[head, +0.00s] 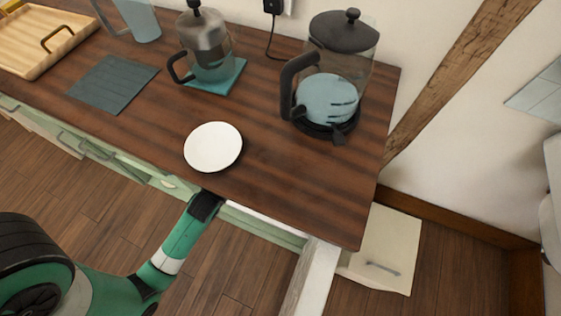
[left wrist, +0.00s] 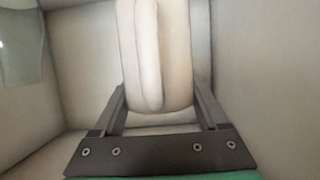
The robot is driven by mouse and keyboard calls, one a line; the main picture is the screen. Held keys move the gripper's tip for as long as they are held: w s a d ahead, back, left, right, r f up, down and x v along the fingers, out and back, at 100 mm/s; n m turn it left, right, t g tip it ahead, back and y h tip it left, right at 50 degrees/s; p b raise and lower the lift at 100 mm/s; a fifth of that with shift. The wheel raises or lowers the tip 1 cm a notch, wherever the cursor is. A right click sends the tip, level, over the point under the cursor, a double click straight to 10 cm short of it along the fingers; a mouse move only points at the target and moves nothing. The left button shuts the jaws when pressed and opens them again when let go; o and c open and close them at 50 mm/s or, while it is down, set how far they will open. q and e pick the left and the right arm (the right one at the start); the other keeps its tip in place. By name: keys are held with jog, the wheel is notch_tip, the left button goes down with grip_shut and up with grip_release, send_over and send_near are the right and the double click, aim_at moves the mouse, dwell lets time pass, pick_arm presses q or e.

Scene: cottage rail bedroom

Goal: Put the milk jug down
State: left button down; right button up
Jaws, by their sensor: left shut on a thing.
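The milk jug (left wrist: 180,55) is a cream, rounded piece in the left wrist view. Only its handle side shows, and its base and contents are hidden. My left gripper (left wrist: 160,98) is shut on it, with one finger on each side. In the head view my left arm reaches to the front edge of the counter, and the gripper and jug are hidden under the countertop. My right gripper is in neither view.
Pale walls (left wrist: 265,75) enclose the jug closely, with a greenish glassy thing (left wrist: 20,42) at upper left. On the wooden counter (head: 270,185) are a white plate (head: 213,147), a teal mat (head: 113,84), a French press (head: 203,45), a kettle (head: 343,45) and a tray (head: 25,62).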

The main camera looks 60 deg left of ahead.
pick_arm(q)
jog(key=f+b, duration=0.1)
jog(key=f, duration=0.2)
jog(key=f+b, duration=0.2)
jog(key=shift+s+d+f, duration=0.15)
jog(key=shift+s+f, duration=0.05)
jog(key=shift+f, duration=0.2)
jog(key=shift+f+b, duration=1.45)
jog(key=shift+f, duration=0.65)
jog(key=shift+f, duration=0.15)
